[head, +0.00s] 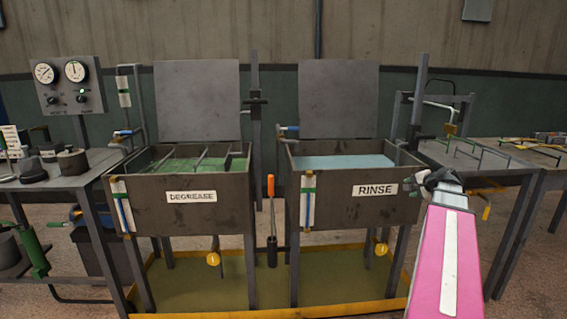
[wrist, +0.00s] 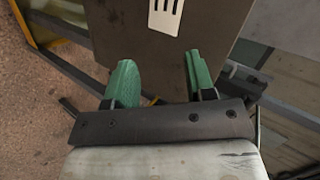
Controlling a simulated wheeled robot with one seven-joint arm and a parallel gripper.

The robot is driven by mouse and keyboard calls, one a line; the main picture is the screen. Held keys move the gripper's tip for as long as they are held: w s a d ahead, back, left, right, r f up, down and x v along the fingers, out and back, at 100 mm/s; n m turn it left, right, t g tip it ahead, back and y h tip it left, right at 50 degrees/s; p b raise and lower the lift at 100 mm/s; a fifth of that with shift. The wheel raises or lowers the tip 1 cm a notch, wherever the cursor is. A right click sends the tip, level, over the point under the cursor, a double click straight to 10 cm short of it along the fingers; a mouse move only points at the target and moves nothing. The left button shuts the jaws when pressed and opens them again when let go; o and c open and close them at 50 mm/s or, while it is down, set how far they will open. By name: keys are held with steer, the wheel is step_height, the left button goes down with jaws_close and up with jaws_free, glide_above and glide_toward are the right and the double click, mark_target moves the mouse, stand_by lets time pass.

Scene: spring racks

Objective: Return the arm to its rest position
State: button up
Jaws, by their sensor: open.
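My arm, with a pink and white link, reaches in from the lower right in the head view, its dark end in front of the right side of the rinse tank (head: 335,198). My gripper (wrist: 158,82) shows in the wrist view with two green fingers spread apart and nothing between them. The tank's dark wall and part of a white label (wrist: 165,15) are beyond the fingers.
The degrease tank (head: 180,205) with green liquid and a rack stands left of the rinse tank. A right bench (head: 475,150) holds wire racks. An orange-handled tool (head: 271,220) stands between the tanks. A yellow-edged tray (head: 270,310) lies below.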

steer(key=s+a+f+n+g, duration=0.3)
steer(key=a+f, duration=0.5)
steer(key=a, duration=0.1)
steer(key=s+a+f+n+g, duration=0.2)
steer(key=a+f+n+g, duration=0.1)
steer(key=a+f, duration=0.6)
steer(key=s+a+f+n+g+h, duration=0.3)
steer(key=s+a+f+n+g, duration=0.2)
steer(key=s+a+f, duration=0.6)
steer(key=shift+s+a+f+n, duration=0.15)
steer(key=shift+s+a+n, duration=0.6)
steer(key=shift+a, duration=0.4)
